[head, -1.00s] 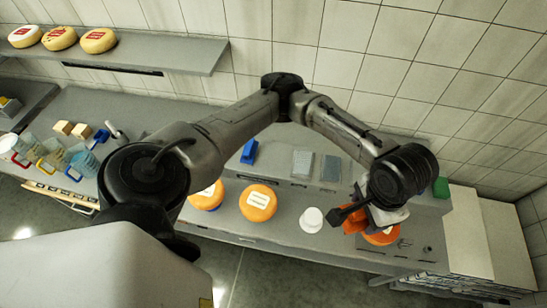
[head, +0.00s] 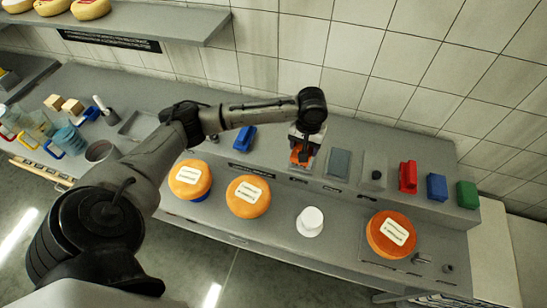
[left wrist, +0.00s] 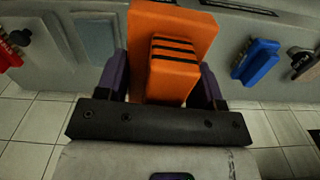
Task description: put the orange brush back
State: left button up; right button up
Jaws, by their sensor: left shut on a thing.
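The orange brush (head: 299,155) is held in my left gripper (head: 302,147) over the raised back ledge of the counter. In the left wrist view the brush (left wrist: 172,60) sits between the two dark purple fingers, which are shut on its sides. It covers the spot where the left of two grey pads lies. I cannot tell whether the brush touches the ledge. The other grey pad (head: 338,163) lies bare just right of it. My right gripper is not in view.
A blue brush (head: 243,138) stands left on the ledge (head: 270,164). A red brush (head: 408,177), a blue block (head: 436,187) and a green block (head: 466,195) stand right. Cheese wheels (head: 248,196) and a white round object (head: 310,221) occupy the counter in front.

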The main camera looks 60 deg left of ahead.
pick_arm(q)
jog(key=shift+n, duration=0.6)
jog(key=a+f, duration=0.3)
jog(key=a, duration=0.2)
jog(key=s+a+f, duration=0.1)
jog(key=a+f, duration=0.3)
jog(key=a, duration=0.1)
jog(key=a+f, duration=0.4)
jog(key=a, duration=0.2)
jog(key=shift+s+f+b, duration=0.1)
jog(key=shift+s+b, duration=0.15)
jog(key=shift+b, duration=0.1)
jog(key=shift+f, duration=2)
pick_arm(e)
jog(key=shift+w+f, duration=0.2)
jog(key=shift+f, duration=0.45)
pick_arm(q)
jog(key=shift+d+f, duration=0.1)
jog(key=shift+f, duration=0.05)
jog(key=o, duration=0.9)
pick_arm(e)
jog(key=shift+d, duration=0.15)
